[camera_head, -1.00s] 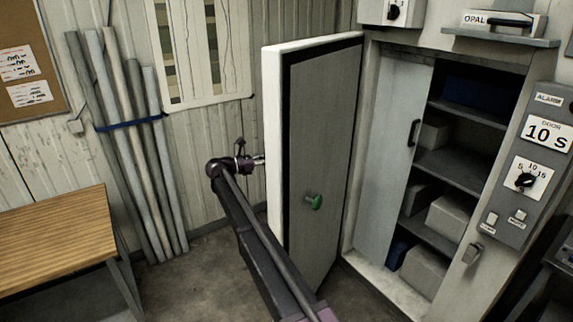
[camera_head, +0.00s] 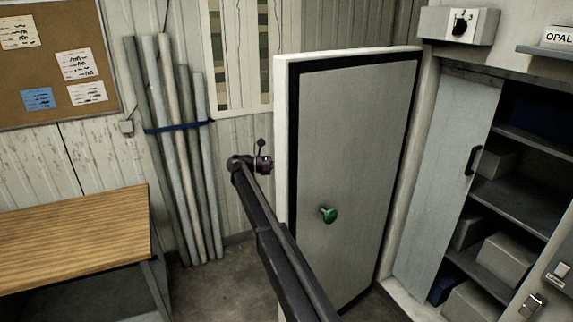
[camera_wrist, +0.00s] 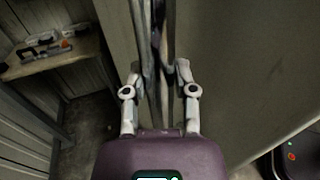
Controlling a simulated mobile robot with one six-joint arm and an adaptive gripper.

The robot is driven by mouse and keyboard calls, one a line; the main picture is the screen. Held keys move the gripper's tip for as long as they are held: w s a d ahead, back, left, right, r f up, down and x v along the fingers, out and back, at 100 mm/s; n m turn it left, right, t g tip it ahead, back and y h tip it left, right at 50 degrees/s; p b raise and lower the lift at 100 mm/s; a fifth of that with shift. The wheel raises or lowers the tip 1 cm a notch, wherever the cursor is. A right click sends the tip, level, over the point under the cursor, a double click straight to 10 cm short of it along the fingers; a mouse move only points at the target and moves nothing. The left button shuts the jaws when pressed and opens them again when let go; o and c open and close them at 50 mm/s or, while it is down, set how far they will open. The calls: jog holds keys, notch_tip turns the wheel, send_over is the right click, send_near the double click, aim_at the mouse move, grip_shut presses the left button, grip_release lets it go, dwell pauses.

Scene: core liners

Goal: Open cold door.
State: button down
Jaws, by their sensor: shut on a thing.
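The cold door (camera_head: 350,120) is a grey panel with a pale edge and a black seal. It stands swung wide open, its inner face with a green knob (camera_head: 329,215) turned to the head camera. My gripper (camera_wrist: 160,75) shows in the wrist view, with its two fingers close around a grey upright bar, which I take to be the door's outer handle (camera_wrist: 164,45). The door's outer face (camera_wrist: 230,70) fills the right of that view. In the head view my wrist is left of the door's free edge; the fingers and handle are hidden there.
A wooden bench (camera_head: 75,235) stands at the left. Several grey pipes (camera_head: 178,150) lean on the wall behind my wrist, held by a blue strap. Grey shelves (camera_head: 520,205) with boxes stand right of the door, beside a pale panel (camera_head: 450,175) with a black handle.

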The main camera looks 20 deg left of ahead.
jog(key=c, duration=0.7)
grip_release()
jog(key=shift+w+f, duration=0.1)
jog(key=o, duration=0.3)
jog(key=shift+w+f, duration=0.1)
jog(key=shift+w, duration=0.05)
